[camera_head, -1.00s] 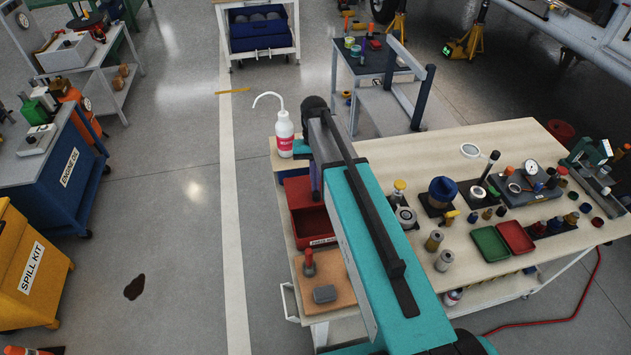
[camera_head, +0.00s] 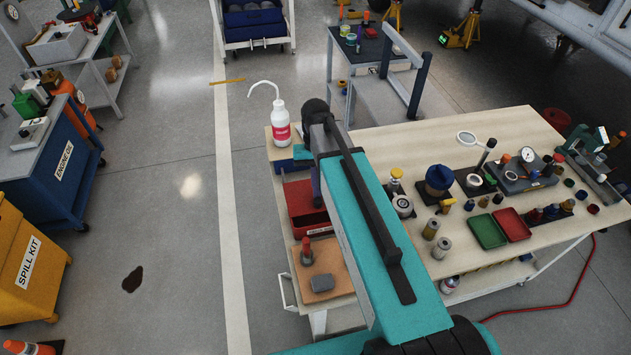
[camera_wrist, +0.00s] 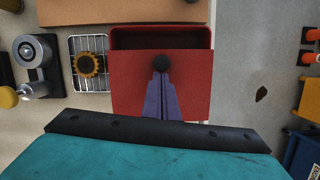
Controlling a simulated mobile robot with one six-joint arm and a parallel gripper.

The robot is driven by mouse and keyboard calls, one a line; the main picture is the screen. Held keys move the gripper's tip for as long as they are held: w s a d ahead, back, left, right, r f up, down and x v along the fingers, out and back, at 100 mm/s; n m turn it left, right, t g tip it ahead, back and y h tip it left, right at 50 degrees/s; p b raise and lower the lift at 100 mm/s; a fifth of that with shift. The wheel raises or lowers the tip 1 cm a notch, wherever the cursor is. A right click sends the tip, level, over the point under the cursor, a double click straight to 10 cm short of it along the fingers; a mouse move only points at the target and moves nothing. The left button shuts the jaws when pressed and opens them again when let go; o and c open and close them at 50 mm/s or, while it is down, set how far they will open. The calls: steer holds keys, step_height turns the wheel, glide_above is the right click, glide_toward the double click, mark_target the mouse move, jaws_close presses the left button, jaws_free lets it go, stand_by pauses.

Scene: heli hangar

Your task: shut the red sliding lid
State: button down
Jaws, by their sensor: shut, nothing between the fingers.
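The red sliding lid (camera_wrist: 135,88) covers most of a red box (camera_wrist: 206,38) in the wrist view. A dark open gap shows along the box's upper end in that view. A round black knob (camera_wrist: 162,62) stands on the lid. My gripper (camera_wrist: 162,76) is shut and empty, with its purple fingers over the lid and the tips right at the knob; I cannot tell whether they touch.
A white bottle with a bent spout (camera_head: 280,128) stands behind the box. A cork-coloured mat (camera_head: 335,268) lies in front. A wire basket with a gear (camera_wrist: 88,64) is beside the box. Green (camera_head: 487,230) and red trays and several tools occupy the bench's right. Floor lies open left.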

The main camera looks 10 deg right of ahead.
mark_target(320, 202)
steer(key=shift+s, duration=2.55)
steer(key=shift+s+f, duration=0.1)
steer(key=shift+w+d, duration=0.1)
steer(key=shift+w, duration=0.7)
steer(key=w, duration=0.3)
steer(key=shift+w+d+p, duration=0.2)
steer(key=shift+d+p, duration=0.05)
steer(key=shift+p, duration=0.05)
steer(key=p+v, duration=0.6)
steer(key=v, duration=0.4)
steer(key=shift+s+p, duration=0.15)
steer(key=shift+p, duration=0.15)
